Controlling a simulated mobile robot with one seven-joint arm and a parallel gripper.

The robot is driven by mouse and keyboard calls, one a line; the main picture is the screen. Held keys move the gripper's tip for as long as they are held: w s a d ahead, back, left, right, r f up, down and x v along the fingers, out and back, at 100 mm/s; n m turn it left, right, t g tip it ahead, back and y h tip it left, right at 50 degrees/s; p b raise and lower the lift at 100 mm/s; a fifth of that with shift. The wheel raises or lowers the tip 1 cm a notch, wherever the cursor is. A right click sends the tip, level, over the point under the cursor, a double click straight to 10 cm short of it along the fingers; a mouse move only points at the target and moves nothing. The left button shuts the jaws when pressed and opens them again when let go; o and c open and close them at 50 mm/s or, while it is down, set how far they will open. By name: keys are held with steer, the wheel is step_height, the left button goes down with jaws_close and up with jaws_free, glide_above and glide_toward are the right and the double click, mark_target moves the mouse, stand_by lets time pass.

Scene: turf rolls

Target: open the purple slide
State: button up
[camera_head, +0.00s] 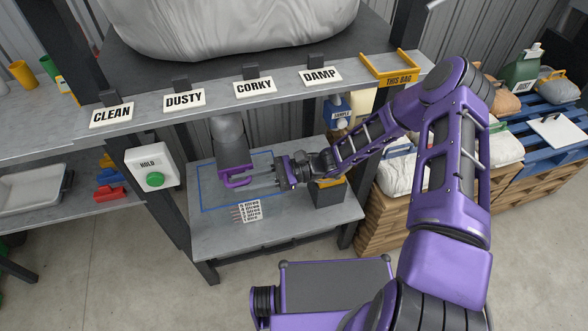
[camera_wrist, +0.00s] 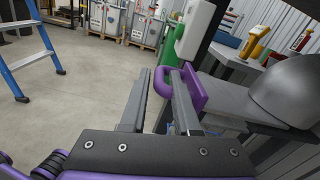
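The purple slide (camera_head: 236,181) sits at the bottom of a grey spout (camera_head: 229,138) under the shelf. Its looped purple handle faces my gripper (camera_head: 262,179) in the head view. In the wrist view the purple slide (camera_wrist: 193,86) is just beyond the fingers of my gripper (camera_wrist: 161,76). The fingers are apart, with the upright bar of the handle appearing between them. The right finger overlaps the slide. I cannot tell whether either finger touches it.
A grey lower table (camera_head: 265,235) with a blue outline lies below the spout. A white box with a green button (camera_head: 155,179) hangs on the left post. A blue stepladder (camera_wrist: 32,60) stands left in the wrist view.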

steer(key=b+v, duration=0.1)
steer(key=v, duration=1.4)
steer(key=shift+s+d+f, duration=0.1)
steer(key=shift+f, duration=0.05)
